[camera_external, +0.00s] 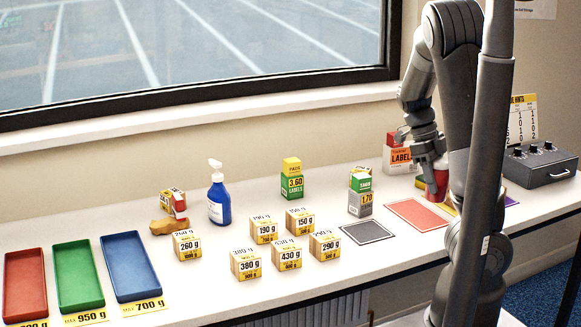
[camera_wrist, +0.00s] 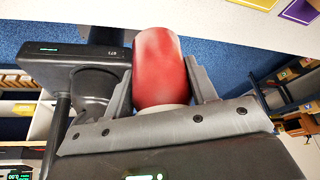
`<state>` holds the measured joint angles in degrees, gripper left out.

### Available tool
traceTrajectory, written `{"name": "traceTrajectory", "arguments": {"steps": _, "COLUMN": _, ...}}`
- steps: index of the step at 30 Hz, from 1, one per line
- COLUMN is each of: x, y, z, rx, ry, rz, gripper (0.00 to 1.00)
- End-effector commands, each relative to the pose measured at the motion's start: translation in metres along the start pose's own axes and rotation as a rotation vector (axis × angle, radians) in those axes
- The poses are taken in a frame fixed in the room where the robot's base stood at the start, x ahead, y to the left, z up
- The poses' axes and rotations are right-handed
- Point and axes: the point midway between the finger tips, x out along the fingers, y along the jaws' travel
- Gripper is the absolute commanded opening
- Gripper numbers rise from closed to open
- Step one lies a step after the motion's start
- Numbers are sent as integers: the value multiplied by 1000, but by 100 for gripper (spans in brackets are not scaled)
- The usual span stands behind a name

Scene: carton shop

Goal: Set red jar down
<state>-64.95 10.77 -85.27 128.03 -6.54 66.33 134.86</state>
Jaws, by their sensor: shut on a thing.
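The red jar (camera_external: 436,177) is at the right part of the table in the external view, partly hidden by my arm. My gripper (camera_external: 430,160) is shut on it. In the wrist view the red jar (camera_wrist: 160,68) stands between the two fingers of my gripper (camera_wrist: 160,95), with a pale end toward the palm. A red mat (camera_external: 417,215) lies on the table just in front of the jar. Whether the jar touches the table cannot be told.
A dark grey mat (camera_external: 360,232) lies left of the red one. Several weight-marked cartons (camera_external: 286,254), a blue pump bottle (camera_external: 219,200) and coloured trays (camera_external: 131,266) are further left.

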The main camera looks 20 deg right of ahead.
Motion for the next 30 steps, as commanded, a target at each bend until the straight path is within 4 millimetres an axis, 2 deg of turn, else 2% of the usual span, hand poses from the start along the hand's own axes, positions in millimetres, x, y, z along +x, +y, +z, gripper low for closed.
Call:
{"name": "traceTrajectory", "arguments": {"steps": 15, "x": 17, "y": 33, "z": 89, "rx": -1, "ry": 4, "rz": -2, "gripper": 24}}
{"name": "traceTrajectory", "arguments": {"steps": 18, "x": 19, "y": 37, "z": 99, "rx": -2, "ry": 1, "rz": -1, "gripper": 24}}
{"name": "traceTrajectory", "arguments": {"steps": 23, "x": 24, "y": 39, "z": 105, "rx": -1, "ry": 1, "rz": 0, "gripper": 24}}
{"name": "traceTrajectory", "arguments": {"steps": 30, "x": 54, "y": 39, "z": 116, "rx": 0, "ry": 3, "rz": 1, "gripper": 24}}
